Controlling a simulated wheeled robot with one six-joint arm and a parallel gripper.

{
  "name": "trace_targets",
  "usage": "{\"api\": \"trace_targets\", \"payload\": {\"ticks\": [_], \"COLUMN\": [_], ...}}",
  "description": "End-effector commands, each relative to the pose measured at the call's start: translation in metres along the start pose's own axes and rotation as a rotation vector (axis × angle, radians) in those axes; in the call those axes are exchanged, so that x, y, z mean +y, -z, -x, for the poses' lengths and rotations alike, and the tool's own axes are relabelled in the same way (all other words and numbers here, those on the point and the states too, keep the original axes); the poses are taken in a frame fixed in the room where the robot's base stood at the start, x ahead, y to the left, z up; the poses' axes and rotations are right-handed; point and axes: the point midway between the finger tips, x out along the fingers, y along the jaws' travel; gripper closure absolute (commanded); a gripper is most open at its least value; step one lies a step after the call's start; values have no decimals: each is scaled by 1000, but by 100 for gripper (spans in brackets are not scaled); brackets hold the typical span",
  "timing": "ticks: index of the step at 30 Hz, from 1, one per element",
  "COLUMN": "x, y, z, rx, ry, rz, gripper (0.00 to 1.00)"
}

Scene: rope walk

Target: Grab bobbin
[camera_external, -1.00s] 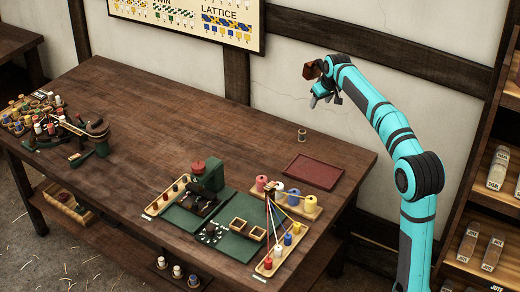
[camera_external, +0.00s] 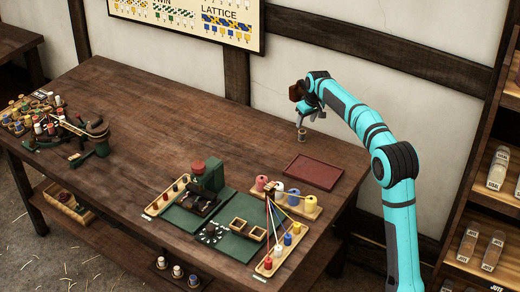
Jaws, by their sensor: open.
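A small grey-brown bobbin (camera_external: 302,135) stands upright and alone on the wooden table near its back edge. My gripper (camera_external: 302,120) is open and points down just above it. The fingers look close to the bobbin's top; I cannot tell whether they reach around it. Other bobbins in pink, pale blue, white and yellow (camera_external: 310,203) stand on a wooden rack at the front right of the table.
A dark red tray (camera_external: 313,171) lies in front of the lone bobbin. A green board (camera_external: 232,243) with a small machine and cups stands farther forward. More bobbins and a winder (camera_external: 96,130) stand at the left end. The table's middle is clear. Shelves (camera_external: 490,215) stand at the right.

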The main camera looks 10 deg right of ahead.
Motion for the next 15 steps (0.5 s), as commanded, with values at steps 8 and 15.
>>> {"api": "trace_targets", "payload": {"ticks": [8, 15], "x": [0, 0], "y": [0, 0], "z": [-34, -46], "rx": [-1, -2], "ry": [0, 0], "rz": [0, 0], "gripper": [46, 46]}}
